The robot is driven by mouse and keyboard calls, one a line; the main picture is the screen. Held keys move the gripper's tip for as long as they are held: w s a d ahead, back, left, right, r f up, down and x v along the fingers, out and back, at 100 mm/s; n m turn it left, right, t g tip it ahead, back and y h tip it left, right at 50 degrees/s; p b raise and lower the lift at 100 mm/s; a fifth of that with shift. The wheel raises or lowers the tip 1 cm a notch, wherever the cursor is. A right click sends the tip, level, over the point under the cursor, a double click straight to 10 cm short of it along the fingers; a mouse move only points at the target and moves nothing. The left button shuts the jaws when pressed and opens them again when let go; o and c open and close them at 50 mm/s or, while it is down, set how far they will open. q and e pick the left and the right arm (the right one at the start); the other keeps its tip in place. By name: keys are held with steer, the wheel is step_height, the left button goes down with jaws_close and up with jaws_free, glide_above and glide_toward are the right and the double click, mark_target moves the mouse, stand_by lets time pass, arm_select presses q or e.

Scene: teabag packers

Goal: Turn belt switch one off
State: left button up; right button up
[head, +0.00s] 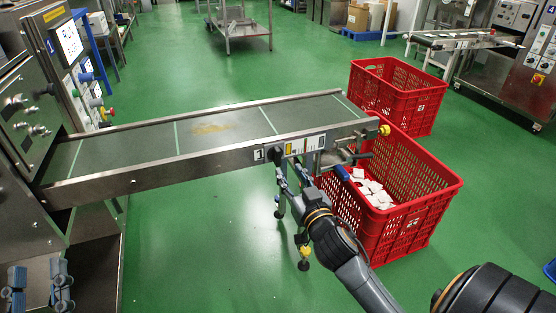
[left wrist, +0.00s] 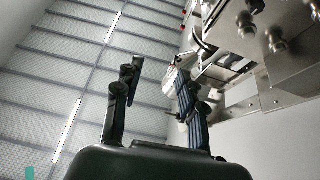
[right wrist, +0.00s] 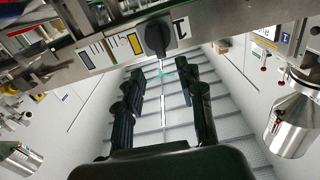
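Belt switch one is a black rotary knob (right wrist: 158,37) beside a "1" label on the conveyor's side rail. It stands upright in the right wrist view and shows small and dark in the head view (head: 279,153). My right gripper (head: 293,178) is in front of and below the switch. In the right wrist view its fingers (right wrist: 160,74) are apart and empty, with the knob beyond the tips and no contact visible. My left gripper (head: 39,280) is at the lower left of the head view. Its fingers are apart and empty in the left wrist view (left wrist: 156,78).
The conveyor belt (head: 215,129) is bare apart from a brownish stain. A red crate (head: 410,232) holding white teabag packets stands at its end, with another red crate (head: 397,88) behind. A machine with a control panel (head: 66,42) stands left. Green floor is clear in front.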

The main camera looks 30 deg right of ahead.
mark_target(279, 155)
steer(key=b+x, duration=0.1)
steer(key=x, duration=0.6)
steer(key=shift+w, duration=0.15)
arm_select(q)
steer(key=s+r+t+h, duration=0.1)
steer(key=s+r+t, duration=0.3)
steer(key=r, duration=0.1)
steer(key=shift+s+a+r+h, duration=0.25)
steer(key=shift+s+h, duration=0.1)
steer(key=shift+h, duration=0.05)
arm_select(e)
steer(key=shift+w+d, duration=0.1)
steer(key=shift+w, duration=0.45)
jaws_close()
